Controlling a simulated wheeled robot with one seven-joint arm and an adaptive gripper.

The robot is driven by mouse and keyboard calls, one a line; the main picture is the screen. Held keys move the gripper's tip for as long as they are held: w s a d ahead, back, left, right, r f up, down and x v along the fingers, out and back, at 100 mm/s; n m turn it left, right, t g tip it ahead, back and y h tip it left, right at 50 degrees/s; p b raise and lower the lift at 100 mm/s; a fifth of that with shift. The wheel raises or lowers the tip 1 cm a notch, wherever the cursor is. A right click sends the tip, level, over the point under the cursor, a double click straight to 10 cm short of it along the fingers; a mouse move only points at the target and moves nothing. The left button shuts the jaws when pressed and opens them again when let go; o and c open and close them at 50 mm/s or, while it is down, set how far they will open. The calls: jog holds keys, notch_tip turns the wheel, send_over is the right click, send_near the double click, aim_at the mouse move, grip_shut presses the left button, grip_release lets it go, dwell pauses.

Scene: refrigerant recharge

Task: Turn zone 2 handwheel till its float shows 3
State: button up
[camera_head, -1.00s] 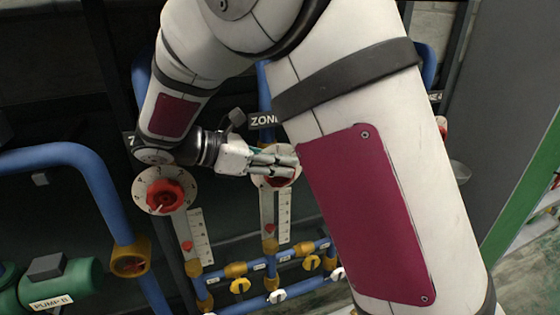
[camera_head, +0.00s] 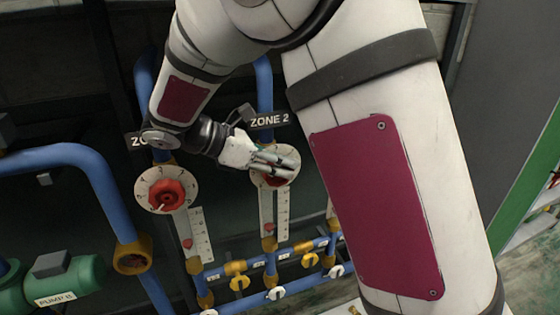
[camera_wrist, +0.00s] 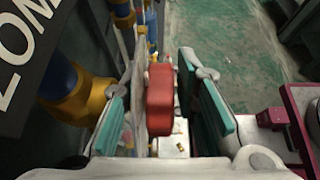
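The zone 2 handwheel (camera_head: 275,181) is red and sits on a white numbered dial under the ZONE 2 sign (camera_head: 269,121). My gripper (camera_head: 288,165) covers much of it in the head view. In the wrist view the red handwheel (camera_wrist: 160,98) stands edge-on between my two teal-padded fingers. The fingers are apart, with a visible gap on the right side; contact on the left is unclear. Below the dial is the zone 2 scale (camera_head: 284,213) with a small red float (camera_head: 269,228) low in its tube. Its figures are too small to read.
Left of it is another dial with a red handwheel (camera_head: 166,195) and its own scale (camera_head: 202,235). Blue pipes with yellow valves (camera_head: 240,283) run below. A green pump (camera_head: 70,283) stands at lower left. My upper arm hides the right side.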

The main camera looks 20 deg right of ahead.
jog(key=v, duration=1.2)
jog(key=s+d+m+t+y, duration=0.2)
jog(key=s+d+m+y, duration=0.3)
jog(key=s+m, duration=0.4)
jog(key=s+d+m+t+y, duration=0.3)
jog(key=s+d+m+y, duration=0.2)
jog(key=s, duration=0.8)
jog(key=shift+s+f+m+t+y, duration=0.25)
jog(key=shift+m+y, duration=0.75)
jog(key=shift+m, duration=1)
jog(key=shift+w+d+r, duration=0.1)
jog(key=shift+w+r, duration=0.05)
